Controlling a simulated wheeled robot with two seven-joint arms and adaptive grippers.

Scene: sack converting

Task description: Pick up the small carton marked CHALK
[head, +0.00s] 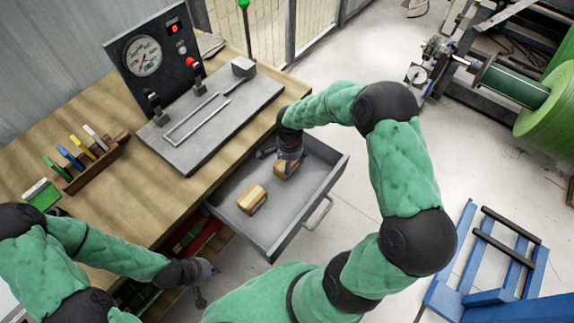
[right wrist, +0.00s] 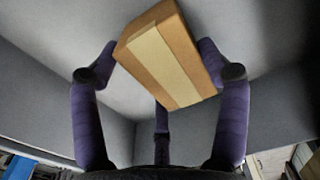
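Two small tan cartons lie in the open grey drawer (head: 238,226). The nearer carton (head: 252,200) stands clear on the drawer floor. The other carton (head: 281,172) is partly covered by my right gripper (head: 285,158), which reaches down into the drawer. In the right wrist view this brown carton (right wrist: 160,60) with a pale band lies between the right fingers (right wrist: 158,70), slightly turned. Fingertips are close at both sides; whether they press on it is unclear. No CHALK marking is readable on either carton. My left gripper (head: 203,281) is open and empty, left of the drawer.
The wooden bench (head: 115,195) holds a gauge panel (head: 150,62), a grey plate fixture (head: 210,115) and a rack of coloured tools (head: 97,165). A blue frame (head: 490,270) stands on the floor at right.

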